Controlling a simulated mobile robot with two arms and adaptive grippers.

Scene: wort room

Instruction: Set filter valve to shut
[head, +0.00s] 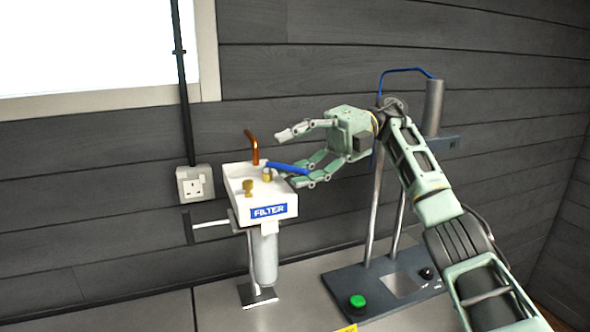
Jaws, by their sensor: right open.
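The filter unit is a white box (235,200) with a blue FILTER label (269,211), held by the wall at the left of centre. A blue valve lever (287,167) extends from a brass fitting (267,175) on its top towards the right. My right gripper (287,157) is open just right of the box, with one finger above the lever and the lower fingers beside its outer end. I cannot tell whether they touch the lever. A clear filter bowl (264,258) hangs below the box. My left gripper is not in view.
A copper pipe (253,147) and a brass knob (248,187) rise from the box. A wall socket (195,184) is at its left. A dark stand (380,285) with a green button (357,301) and upright posts is on the bench (225,307) at the right.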

